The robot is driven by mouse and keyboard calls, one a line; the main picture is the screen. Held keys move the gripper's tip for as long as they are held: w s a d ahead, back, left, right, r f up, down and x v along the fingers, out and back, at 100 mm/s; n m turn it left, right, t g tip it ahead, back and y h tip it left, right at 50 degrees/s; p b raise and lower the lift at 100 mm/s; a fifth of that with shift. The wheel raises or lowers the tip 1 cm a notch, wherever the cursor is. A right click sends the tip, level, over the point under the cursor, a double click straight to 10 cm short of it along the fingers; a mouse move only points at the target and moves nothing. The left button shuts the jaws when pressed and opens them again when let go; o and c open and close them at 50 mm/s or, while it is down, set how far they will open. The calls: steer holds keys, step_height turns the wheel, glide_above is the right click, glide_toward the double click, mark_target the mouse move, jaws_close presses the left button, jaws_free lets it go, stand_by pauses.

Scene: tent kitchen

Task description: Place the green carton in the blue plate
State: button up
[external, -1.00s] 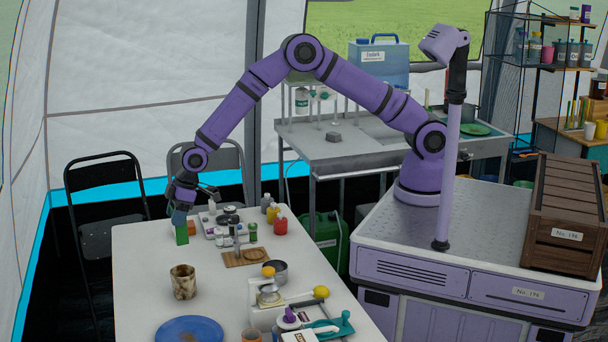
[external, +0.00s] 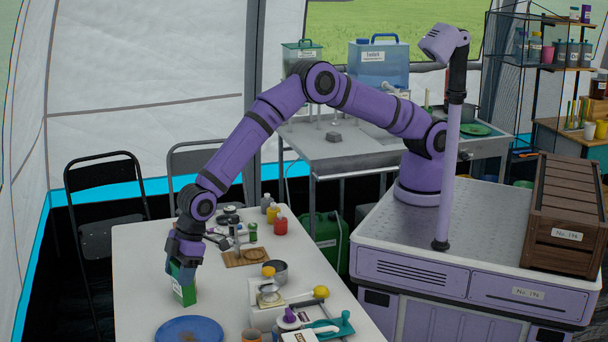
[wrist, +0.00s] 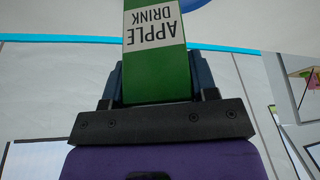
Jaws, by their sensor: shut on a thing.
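The green carton (external: 184,292) is held in my gripper (external: 183,270), upright or nearly so, close above the table's left part. I cannot tell whether its base touches the table. In the wrist view the carton (wrist: 158,72), labelled "APPLE DRINK", sits between the two fingers of my gripper (wrist: 157,80). Part of the plate also shows at the top of the wrist view (wrist: 203,4).
The white table (external: 135,275) is clear to the left of the carton. To the right are a scale (external: 268,298), a lemon (external: 320,292), a pot (external: 277,272) and a wooden board (external: 244,257).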

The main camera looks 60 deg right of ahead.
mark_target(183, 301)
step_height(183, 301, down, 8)
steer(key=shift+f, duration=0.2)
steer(key=shift+f, duration=0.15)
steer(key=o, duration=1)
steer(key=v, duration=1.2)
steer(key=shift+d, duration=0.1)
